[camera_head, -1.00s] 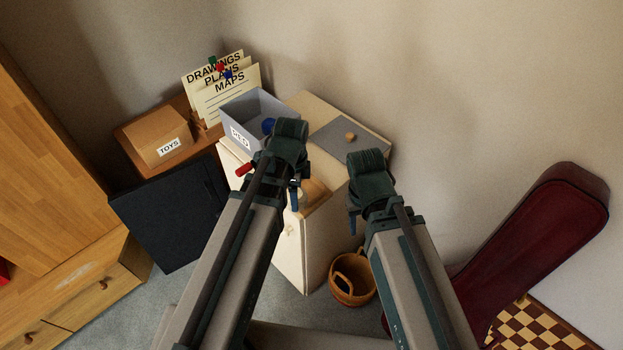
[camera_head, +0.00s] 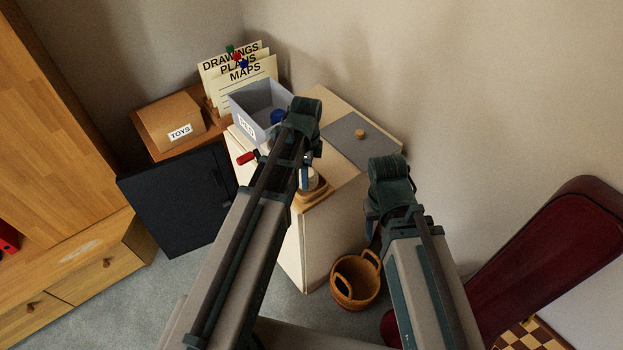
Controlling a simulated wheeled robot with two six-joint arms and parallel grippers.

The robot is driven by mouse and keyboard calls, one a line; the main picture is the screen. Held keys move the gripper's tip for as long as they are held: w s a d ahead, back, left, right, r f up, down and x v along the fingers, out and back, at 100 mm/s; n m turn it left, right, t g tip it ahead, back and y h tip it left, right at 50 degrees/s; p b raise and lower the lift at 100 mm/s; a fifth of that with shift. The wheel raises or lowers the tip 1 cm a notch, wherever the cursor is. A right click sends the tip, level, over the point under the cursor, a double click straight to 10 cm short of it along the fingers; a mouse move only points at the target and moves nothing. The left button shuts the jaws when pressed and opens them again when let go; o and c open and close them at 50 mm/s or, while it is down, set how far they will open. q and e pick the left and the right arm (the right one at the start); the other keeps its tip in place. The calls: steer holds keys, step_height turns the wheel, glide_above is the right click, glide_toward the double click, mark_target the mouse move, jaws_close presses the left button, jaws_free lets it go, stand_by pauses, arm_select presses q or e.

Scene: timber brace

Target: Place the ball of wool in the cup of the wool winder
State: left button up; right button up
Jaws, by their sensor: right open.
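A piece with a light wooden base (camera_head: 313,191) and a pale round part on it stands on the cream cabinet top, partly hidden by my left arm; it looks like the wool winder. A red handle (camera_head: 246,158) shows left of that arm; I cannot tell whether it belongs to it. My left gripper (camera_head: 305,180) hangs over or just in front of the winder, and its jaws are mostly hidden. My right gripper (camera_head: 372,225) is open, pointing down right of the cabinet, above the basket. I cannot make out a ball of wool; a blue round thing (camera_head: 277,117) sits in the grey bin.
The grey bin (camera_head: 248,128) stands on the cabinet's far left. A grey panel with a wooden knob (camera_head: 360,133) lies on its right. A wicker basket (camera_head: 355,280) is on the floor. A dark red instrument case (camera_head: 545,255) leans at right; a TOYS box (camera_head: 170,120) stands at left.

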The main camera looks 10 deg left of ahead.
arm_select(q)
steer(key=shift+f, duration=0.4)
steer(key=shift+r, duration=0.1)
arm_select(e)
steer(key=shift+d+f, duration=0.15)
steer(key=shift+f, duration=0.1)
arm_select(q)
steer(key=shift+a, duration=0.1)
steer(key=shift+f, duration=0.2)
steer(key=o, duration=1.2)
arm_select(e)
steer(key=shift+f, duration=0.15)
arm_select(q)
steer(key=shift+r, duration=0.2)
